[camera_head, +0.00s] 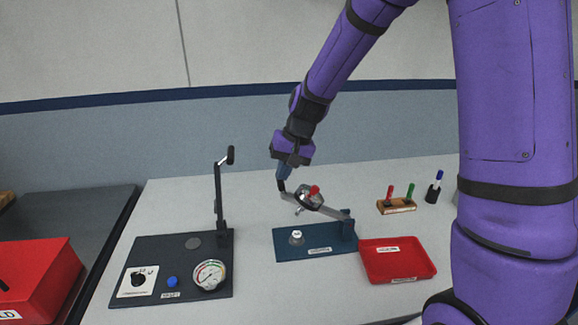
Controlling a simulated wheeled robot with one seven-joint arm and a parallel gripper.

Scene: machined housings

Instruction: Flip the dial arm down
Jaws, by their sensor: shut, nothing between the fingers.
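The dial arm (329,210) is a grey bar hinged to a post (347,223) at the right end of a dark teal base plate (287,246). It slopes up to the left, with its free end raised above the plate. A round dial with a red knob (314,191) sits midway along it. A small white-topped piece (297,236) stands on the plate below. My gripper (281,187) is shut and empty, pointing down at the arm's raised left end. I cannot tell whether it touches the arm.
A dark board (150,247) at left carries a gauge (209,275), a blue button (172,281) and a tall upright lever (218,190). A red tray (398,261) lies right of the teal plate. Behind are a wooden marker holder (396,206) and a black cup (432,195).

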